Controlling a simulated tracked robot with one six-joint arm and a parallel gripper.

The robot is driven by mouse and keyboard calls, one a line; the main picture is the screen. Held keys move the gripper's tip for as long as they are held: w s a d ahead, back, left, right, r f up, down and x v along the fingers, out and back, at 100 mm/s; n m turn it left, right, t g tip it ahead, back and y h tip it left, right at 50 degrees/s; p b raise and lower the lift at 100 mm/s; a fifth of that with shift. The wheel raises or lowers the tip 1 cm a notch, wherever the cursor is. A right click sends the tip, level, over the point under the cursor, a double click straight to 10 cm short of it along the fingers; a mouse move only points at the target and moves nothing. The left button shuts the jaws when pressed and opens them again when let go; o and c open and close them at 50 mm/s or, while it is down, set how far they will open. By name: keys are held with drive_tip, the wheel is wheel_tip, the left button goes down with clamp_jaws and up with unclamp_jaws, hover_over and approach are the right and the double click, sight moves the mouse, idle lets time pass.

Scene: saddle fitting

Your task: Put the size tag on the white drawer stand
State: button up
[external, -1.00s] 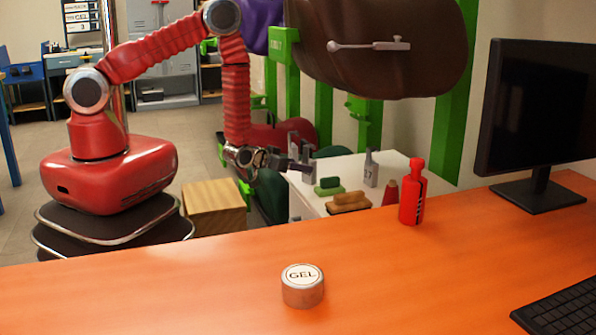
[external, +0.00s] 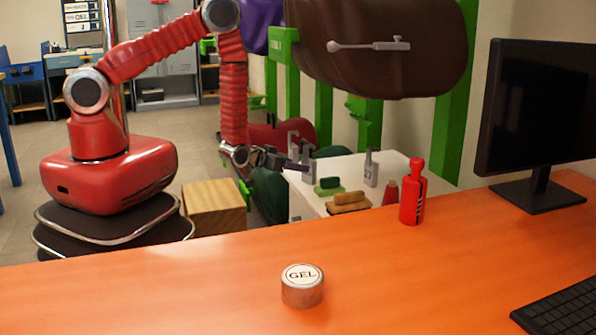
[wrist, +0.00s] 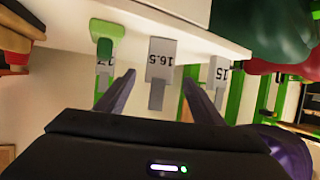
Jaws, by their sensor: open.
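The white drawer stand (external: 300,203) is beyond the orange desk; its pale top edge also shows in the wrist view (wrist: 205,38). Grey size tags with numbers show upside down in the wrist view: 16.5 (wrist: 161,58) in the middle, 15 (wrist: 219,73) to the right, and 17 (wrist: 102,80) partly behind a green piece. The 17 tag (external: 371,170) stands upright on the stand in the external view. My gripper (wrist: 157,88) is open, its fingers apart on either side of the 16.5 tag's narrow lower part. I cannot tell whether they touch it.
A green block (external: 328,186), a brown brush (external: 349,201) and a dark red cone (external: 390,190) are on the stand. A red bottle (external: 412,195) and a GEL tin (external: 302,288) stand on the desk. A brown saddle (external: 390,50) hangs above; a wooden box (external: 214,207) is left.

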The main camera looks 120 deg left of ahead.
drive_tip(key=shift+w, duration=0.1)
drive_tip(key=w+d+r+m+t+h, duration=0.3)
drive_tip(key=w+d+r+h, duration=0.1)
drive_tip(key=w+d+r, duration=0.75)
drive_tip(key=w+d+r+m+h, duration=0.3)
drive_tip(key=w+d+r+h, duration=0.1)
drive_tip(key=d+r, duration=1)
drive_tip(key=s+d+r+m+h, duration=0.2)
drive_tip(key=s+d+r, duration=0.25)
drive_tip(key=d, duration=0.35)
drive_tip(key=s+d+r+m+h, duration=0.1)
drive_tip(key=s+d+r+m, duration=0.1)
drive_tip(key=s+d+r, duration=0.4)
drive_tip(key=s+d+r+m+g, duration=0.1)
drive_tip(key=s+d, duration=0.3)
drive_tip(key=s, duration=0.3)
drive_tip(key=s+d+r+m+g+h, duration=0.1)
drive_tip(key=s+d+r+m, duration=0.1)
drive_tip(key=s+d, duration=0.2)
drive_tip(key=s, duration=0.3)
drive_tip(key=shift+d+r, duration=0.15)
drive_tip(key=shift+d, duration=0.15)
